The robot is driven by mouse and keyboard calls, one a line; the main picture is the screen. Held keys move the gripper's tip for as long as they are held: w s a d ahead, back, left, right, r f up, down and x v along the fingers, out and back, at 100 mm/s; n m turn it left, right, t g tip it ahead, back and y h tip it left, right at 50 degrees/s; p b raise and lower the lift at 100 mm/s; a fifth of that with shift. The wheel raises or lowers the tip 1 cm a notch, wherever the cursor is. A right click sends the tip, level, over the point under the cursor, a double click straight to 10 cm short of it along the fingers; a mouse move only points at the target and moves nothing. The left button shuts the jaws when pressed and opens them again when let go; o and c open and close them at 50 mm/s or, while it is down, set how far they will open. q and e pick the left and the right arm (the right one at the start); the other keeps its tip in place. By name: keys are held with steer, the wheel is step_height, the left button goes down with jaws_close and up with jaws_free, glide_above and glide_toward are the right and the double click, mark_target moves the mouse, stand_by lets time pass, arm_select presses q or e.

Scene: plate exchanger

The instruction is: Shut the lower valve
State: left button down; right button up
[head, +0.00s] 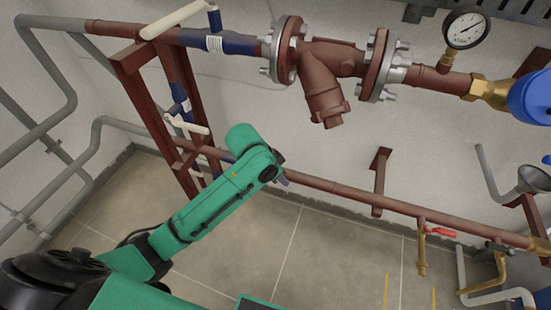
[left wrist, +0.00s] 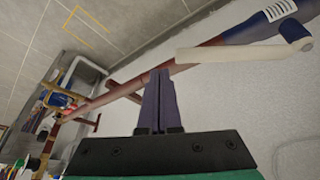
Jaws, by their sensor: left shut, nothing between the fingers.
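My left gripper (head: 285,181) is shut and empty, in front of the lower brown pipe in the head view. Its dark fingers (left wrist: 158,78) are pressed together in the left wrist view. In that view a cream lever (left wrist: 225,52) runs nearly along the pipe from a blue pivot (left wrist: 294,32), beside a blue valve body (left wrist: 262,24). The fingertips appear left of the lever's free end, apart from it. In the head view a smaller cream lever (head: 190,126) shows left of my arm; I cannot tell whether it is the same one. My arm hides part of the lower pipe. My right gripper is not in view.
An upper valve with a cream lever (head: 176,20) sits on the top pipe. A brown flanged strainer (head: 325,75), a gauge (head: 466,28) and a small red-handled tap (head: 440,231) are to the right. A brown frame (head: 140,85) stands left of my arm. The floor below is clear.

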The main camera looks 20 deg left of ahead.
arm_select(q)
steer(key=w+a+r+y, duration=0.1)
steer(key=w+a+r, duration=0.45)
steer(key=w, duration=0.25)
steer(key=b+x, duration=0.1)
steer(key=x, duration=0.8)
steer(key=shift+w+f, duration=0.1)
steer(key=shift+f, duration=0.15)
steer(key=s+a, duration=0.1)
steer(key=s+a+p, duration=0.1)
steer(key=s, duration=0.1)
steer(key=shift+s+r, duration=0.15)
steer(key=shift+r, duration=0.05)
steer(key=shift+a, duration=0.1)
steer(key=shift+s+a+m+g+p, duration=0.15)
steer(key=shift+s+m+g+p, duration=0.2)
steer(key=shift+p, duration=0.35)
